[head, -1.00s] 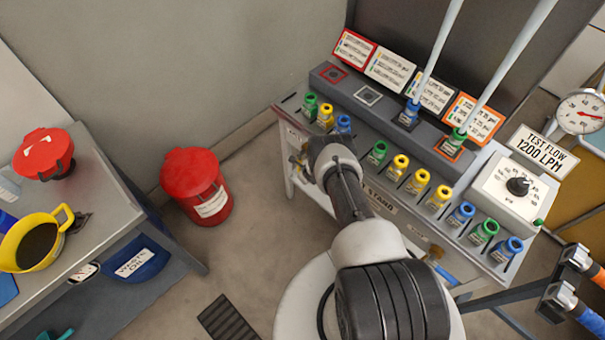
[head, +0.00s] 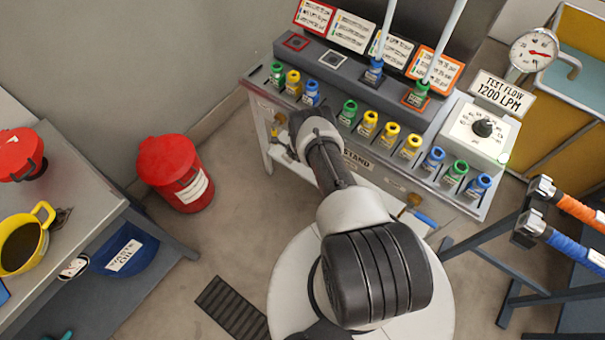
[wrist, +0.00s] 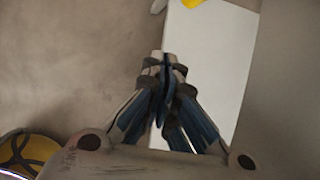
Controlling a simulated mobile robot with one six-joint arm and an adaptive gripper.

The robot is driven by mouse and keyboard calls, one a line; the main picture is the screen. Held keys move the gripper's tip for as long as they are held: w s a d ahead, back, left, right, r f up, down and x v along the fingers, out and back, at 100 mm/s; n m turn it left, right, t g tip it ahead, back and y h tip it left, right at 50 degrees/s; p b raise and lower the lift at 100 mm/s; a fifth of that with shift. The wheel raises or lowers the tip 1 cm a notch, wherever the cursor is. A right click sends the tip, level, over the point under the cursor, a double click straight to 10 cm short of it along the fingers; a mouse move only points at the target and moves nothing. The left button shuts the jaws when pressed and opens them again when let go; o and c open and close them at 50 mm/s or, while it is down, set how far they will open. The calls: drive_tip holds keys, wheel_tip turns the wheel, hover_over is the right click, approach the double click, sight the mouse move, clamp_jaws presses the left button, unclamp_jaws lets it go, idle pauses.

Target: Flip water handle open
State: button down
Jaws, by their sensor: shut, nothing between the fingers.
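A brass valve with a blue handle (head: 425,219) sits low on the front of the test stand (head: 462,203), at its right part. The handle points down to the right. I cannot tell for sure that this is the water handle. A second brass fitting (head: 279,119) shows at the stand's left end. My arm reaches toward the stand's left part, left of the blue handle, and hides my gripper in the head view. In the wrist view my gripper (wrist: 168,62) is shut and empty. No handle is clear in the wrist view.
Rows of coloured couplings (head: 390,134) stand on top of the stand, with a gauge (head: 533,51) at right. Orange and blue hoses (head: 570,238) are at the right. A red bin (head: 175,172) and a grey table (head: 80,240) are at left.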

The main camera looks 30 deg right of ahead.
drive_tip(key=s+d+p, duration=0.2)
drive_tip(key=s+p, duration=0.5)
drive_tip(key=s, duration=0.1)
drive_tip(key=shift+s+f, duration=0.15)
drive_tip(key=shift+s, duration=0.05)
drive_tip(key=shift+s, duration=0.1)
idle(0.4)
